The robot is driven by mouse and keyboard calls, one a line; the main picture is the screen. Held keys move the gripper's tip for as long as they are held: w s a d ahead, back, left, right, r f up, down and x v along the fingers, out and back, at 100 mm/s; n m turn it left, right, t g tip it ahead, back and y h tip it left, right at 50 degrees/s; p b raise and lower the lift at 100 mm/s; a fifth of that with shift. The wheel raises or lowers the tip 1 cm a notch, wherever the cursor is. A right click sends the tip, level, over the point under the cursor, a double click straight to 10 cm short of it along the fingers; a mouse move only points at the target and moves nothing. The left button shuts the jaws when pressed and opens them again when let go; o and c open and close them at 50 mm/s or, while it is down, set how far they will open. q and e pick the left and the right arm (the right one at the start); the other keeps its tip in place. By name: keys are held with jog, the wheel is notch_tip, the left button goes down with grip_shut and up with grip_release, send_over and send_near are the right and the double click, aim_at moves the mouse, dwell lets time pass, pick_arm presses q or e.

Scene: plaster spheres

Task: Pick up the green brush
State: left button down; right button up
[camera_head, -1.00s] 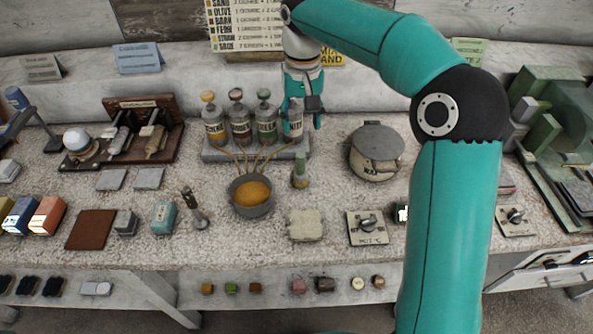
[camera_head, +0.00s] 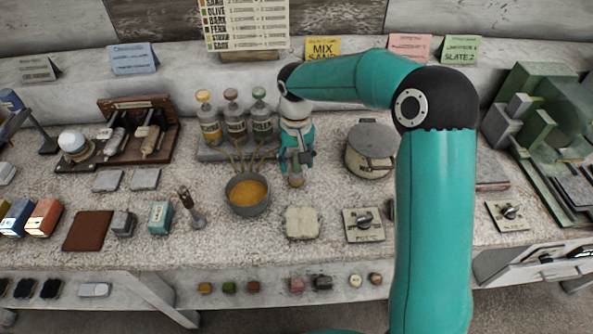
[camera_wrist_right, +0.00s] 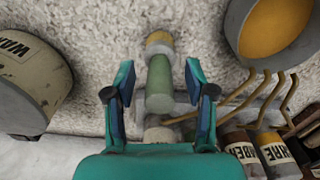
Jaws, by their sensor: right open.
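The green brush (camera_wrist_right: 160,85) stands on the worktop, with a green body and a yellowish end. In the head view only its yellowish lower part (camera_head: 296,182) shows below my right gripper (camera_head: 297,158), which hides the rest. In the right wrist view my right gripper (camera_wrist_right: 160,92) is open, with one finger on each side of the green body. Gaps show between the fingers and the brush, so it is not gripped. My left gripper is not in view.
A lidded pot (camera_head: 370,150) is to the right. A pale block (camera_head: 302,223) lies in front.

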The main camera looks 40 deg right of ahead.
jog(key=shift+f, duration=0.15)
jog(key=shift+c, duration=0.2)
grip_shut()
jog(key=shift+r, duration=0.8)
notch_tip(320, 180, up, 18)
jog(key=p, duration=0.1)
jog(key=shift+r, duration=0.25)
